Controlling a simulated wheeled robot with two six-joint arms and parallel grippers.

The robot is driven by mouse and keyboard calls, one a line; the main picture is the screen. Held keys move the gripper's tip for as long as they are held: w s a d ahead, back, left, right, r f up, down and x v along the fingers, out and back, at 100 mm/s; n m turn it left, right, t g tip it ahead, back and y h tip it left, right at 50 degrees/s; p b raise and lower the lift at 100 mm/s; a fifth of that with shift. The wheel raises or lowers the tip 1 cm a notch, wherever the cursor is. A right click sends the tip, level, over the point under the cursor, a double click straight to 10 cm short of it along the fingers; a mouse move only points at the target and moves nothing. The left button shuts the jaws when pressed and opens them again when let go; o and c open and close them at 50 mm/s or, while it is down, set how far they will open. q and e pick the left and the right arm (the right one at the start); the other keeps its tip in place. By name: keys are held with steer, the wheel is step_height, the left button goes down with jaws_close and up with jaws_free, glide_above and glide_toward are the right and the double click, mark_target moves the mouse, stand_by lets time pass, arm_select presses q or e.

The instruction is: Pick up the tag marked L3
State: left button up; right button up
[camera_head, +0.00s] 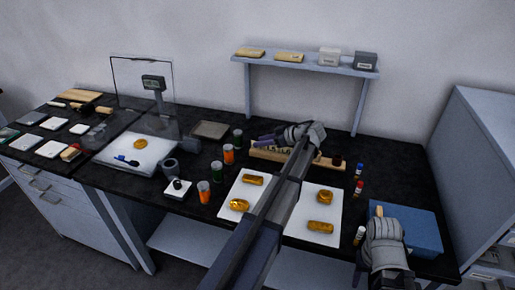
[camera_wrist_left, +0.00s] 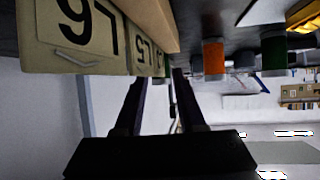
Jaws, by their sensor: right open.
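A wooden rack (camera_head: 291,157) holds a row of upright tags with dark lettering at the back of the black bench. In the left wrist view, a large cream tag reading L6 (camera_wrist_left: 88,28) is near the camera, with a tag reading L5 (camera_wrist_left: 144,52) beyond it. I cannot read L3 on any tag; those further along are small or hidden. My left gripper (camera_head: 264,138) is at the rack's left part. Its fingers (camera_wrist_left: 158,82) stand apart, with no tag clearly between them. My right gripper (camera_head: 378,215) is open over the blue box (camera_head: 418,229), apart from the rack.
Orange and green jars (camera_head: 229,154) stand left of the rack. White mats (camera_head: 245,190) with gold pieces (camera_head: 324,197) lie in front, under my left arm. Small vials (camera_head: 359,172) stand to the right. A shelf (camera_head: 305,65) is above the rack; a scale (camera_head: 139,153) is left.

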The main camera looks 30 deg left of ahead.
arm_select(q)
jaws_close()
steer(key=shift+r, duration=0.15)
stand_by(0.5)
step_height(320, 180, up, 10)
steer(key=p, duration=1)
